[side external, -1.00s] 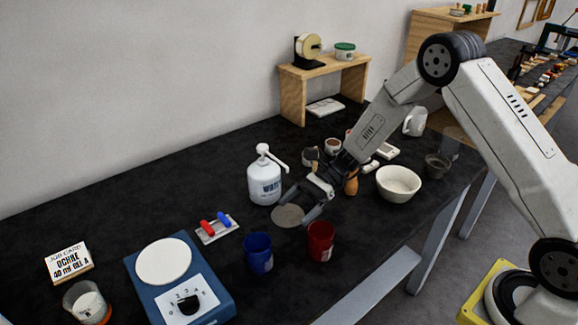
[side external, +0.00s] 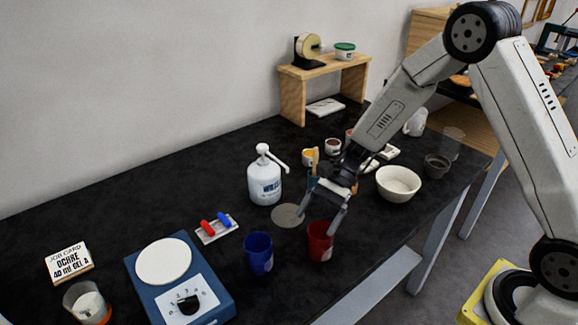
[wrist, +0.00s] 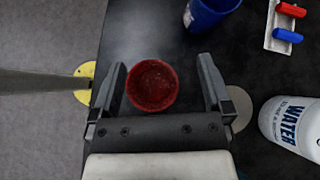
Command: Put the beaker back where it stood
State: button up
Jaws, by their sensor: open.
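My gripper (side external: 318,214) is open and empty, pointing down around or just above the red cup (side external: 320,241). In the wrist view the red cup (wrist: 152,85) shows between the two spread fingers (wrist: 162,66), upright and apparently empty. A clear beaker (side external: 87,303) with pale contents and an orange lower part stands at the front left, left of the blue scale. Another clear vessel (side external: 452,143) stands at the far right of the table. A flat grey disc (side external: 288,215) lies bare on the table, left of my gripper. I cannot tell which vessel is the task's beaker.
A blue cup (side external: 258,253) stands left of the red cup. A white pump bottle marked WATER (side external: 264,184) stands behind the disc. A white bowl (side external: 398,184) and several small cups are to the right. The scale (side external: 190,290) and job card (side external: 69,262) are at left.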

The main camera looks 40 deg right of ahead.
jog(key=s+d+r+n+t+h, duration=0.4)
jog(key=s+d+n+h, duration=0.4)
jog(key=s+n, duration=0.3)
jog(key=r+n+h, duration=0.1)
jog(key=n, duration=0.2)
jog(key=shift+d+h, duration=0.3)
jog(key=shift+h, duration=0.1)
